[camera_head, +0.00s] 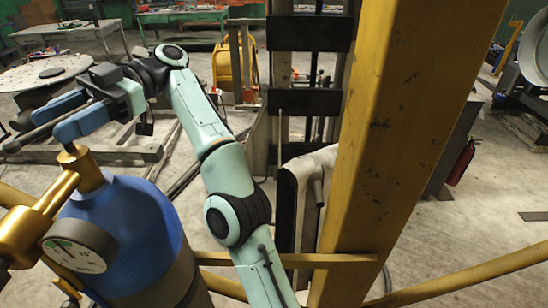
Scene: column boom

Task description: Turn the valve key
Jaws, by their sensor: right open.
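A blue gas cylinder (140,235) stands at the lower left, with a brass valve (80,165) on top. A dark grey bar, which looks like the valve key (30,138), lies just above the valve, its free end pointing left. My right gripper (53,122) reaches over the cylinder from the right. Its two blue fingers are apart, one on each side of the bar in the picture. I cannot tell whether they touch it. The bar's other end and its seat on the valve are hidden by the fingers. My left gripper is out of view.
A thick yellow post (400,130) stands right of my arm, with yellow rails (300,260) low down. Wooden pallets (130,150) lie on the floor behind. Open floor shows at right.

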